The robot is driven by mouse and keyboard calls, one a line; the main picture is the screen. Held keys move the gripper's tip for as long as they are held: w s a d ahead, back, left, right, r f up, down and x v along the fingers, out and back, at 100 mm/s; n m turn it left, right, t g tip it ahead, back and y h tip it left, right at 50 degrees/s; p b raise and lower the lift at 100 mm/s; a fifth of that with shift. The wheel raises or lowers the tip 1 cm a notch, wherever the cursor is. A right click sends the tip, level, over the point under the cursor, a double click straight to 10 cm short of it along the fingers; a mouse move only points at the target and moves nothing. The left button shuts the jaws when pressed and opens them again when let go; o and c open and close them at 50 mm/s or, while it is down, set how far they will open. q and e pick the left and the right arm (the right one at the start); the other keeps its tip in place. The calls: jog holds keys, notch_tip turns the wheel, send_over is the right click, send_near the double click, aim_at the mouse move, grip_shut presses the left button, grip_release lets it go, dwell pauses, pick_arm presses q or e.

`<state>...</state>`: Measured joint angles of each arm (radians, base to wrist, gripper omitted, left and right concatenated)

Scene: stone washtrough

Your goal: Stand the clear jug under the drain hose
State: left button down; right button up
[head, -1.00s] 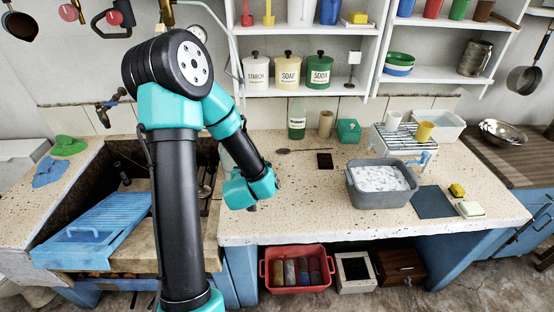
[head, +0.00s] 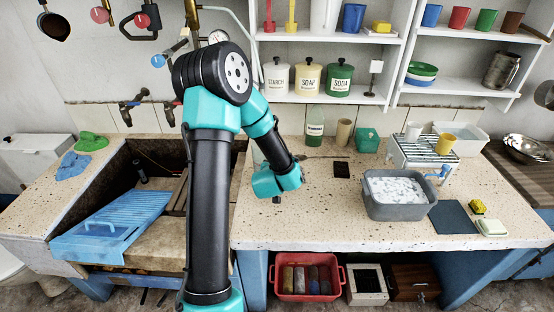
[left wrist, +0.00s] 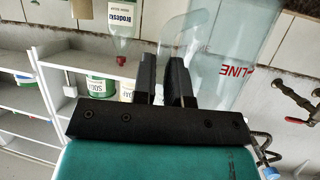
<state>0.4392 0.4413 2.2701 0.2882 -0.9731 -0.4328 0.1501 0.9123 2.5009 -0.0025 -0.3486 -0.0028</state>
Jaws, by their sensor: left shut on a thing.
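My left gripper (head: 277,198) is over the front left part of the speckled counter, beside the stone trough. In the left wrist view the gripper's dark fingers (left wrist: 167,75) are shut on the curved handle (left wrist: 187,35) of the clear jug (left wrist: 232,50), which bears red lettering. The jug's body is beside the fingers, to the right in that view. I cannot make out the jug in the head view. A pale hose or pipe (head: 228,10) runs down the wall above the trough; I cannot tell whether it is the drain hose. My right gripper is not in view.
A green-labelled bottle (head: 315,124), a beige cup (head: 343,132) and a teal box (head: 367,140) stand at the counter's back. A grey basin of suds (head: 400,211) and a wire rack (head: 412,150) are to the right.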

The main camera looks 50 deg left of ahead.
pick_arm(q)
jog(key=w+a, duration=0.6)
jog(key=a, duration=0.1)
jog(key=shift+w+a+f, duration=0.2)
jog(key=shift+w+f, duration=0.15)
jog(key=shift+f, duration=0.1)
jog(key=shift+f, duration=1.85)
jog(key=c, duration=1.2)
grip_release()
jog(key=shift+o, duration=0.2)
